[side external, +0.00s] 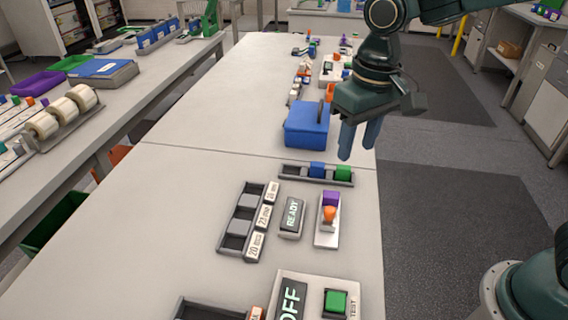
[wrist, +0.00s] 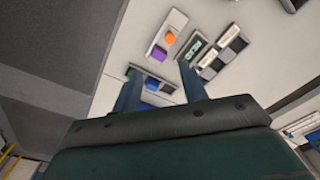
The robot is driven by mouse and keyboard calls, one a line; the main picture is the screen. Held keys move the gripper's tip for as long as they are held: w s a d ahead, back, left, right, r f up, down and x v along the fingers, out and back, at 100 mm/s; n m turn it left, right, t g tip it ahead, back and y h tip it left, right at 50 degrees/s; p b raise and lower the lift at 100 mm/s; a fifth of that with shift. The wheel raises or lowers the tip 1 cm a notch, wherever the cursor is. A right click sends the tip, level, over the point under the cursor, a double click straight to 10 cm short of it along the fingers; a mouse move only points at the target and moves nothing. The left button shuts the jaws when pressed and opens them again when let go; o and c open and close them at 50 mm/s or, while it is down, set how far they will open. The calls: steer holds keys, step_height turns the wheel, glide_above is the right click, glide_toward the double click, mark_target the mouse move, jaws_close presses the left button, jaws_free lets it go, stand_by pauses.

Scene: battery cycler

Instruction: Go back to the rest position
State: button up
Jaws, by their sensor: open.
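My gripper (side external: 357,140) hangs above the right edge of the white table (side external: 180,185), fingers pointing down, apart and empty. It is near a blue box (side external: 306,124) and above a dark rack (side external: 291,174) holding a blue block (side external: 317,170) and a green block (side external: 343,173). In the wrist view my gripper (wrist: 160,75) also shows nothing between its fingers; they partly cover the rack. A white plate (side external: 327,236) with a purple block (side external: 331,198) and an orange knob (side external: 329,214) lies in front, beside a READY display (side external: 291,217).
A dark slotted tray (side external: 235,241) with labels sits left of the READY display. An OFF panel (side external: 292,300) with a green TEST button (side external: 335,301) is at the front. Several small items stand at the back. The table's left part is clear.

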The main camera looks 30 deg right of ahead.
steer(key=s+d+r+t, duration=0.2)
steer(key=s+d, duration=0.4)
steer(key=s, duration=0.2)
steer(key=s+d+r+t, duration=0.2)
steer(key=s+d+t, duration=0.1)
steer(key=s+d, duration=0.4)
steer(key=shift+s+d, duration=0.15)
steer(key=shift+s, duration=0.6)
steer(key=shift+w, duration=0.1)
steer(key=c, duration=0.9)
steer(key=shift+w+a, duration=0.3)
steer(key=shift+w, duration=0.35)
jaws_close()
steer(key=w+a+f+n+g, duration=0.1)
steer(key=w+a+f+g, duration=0.1)
steer(key=w+a+f, duration=0.2)
steer(key=w+a+f+n+g, duration=0.2)
steer(key=w+a+f, duration=0.3)
steer(key=w+a, duration=0.6)
steer(key=shift+w+a+f+g, duration=0.15)
steer(key=shift+w+f+g, duration=0.1)
steer(key=shift+w+g, duration=0.5)
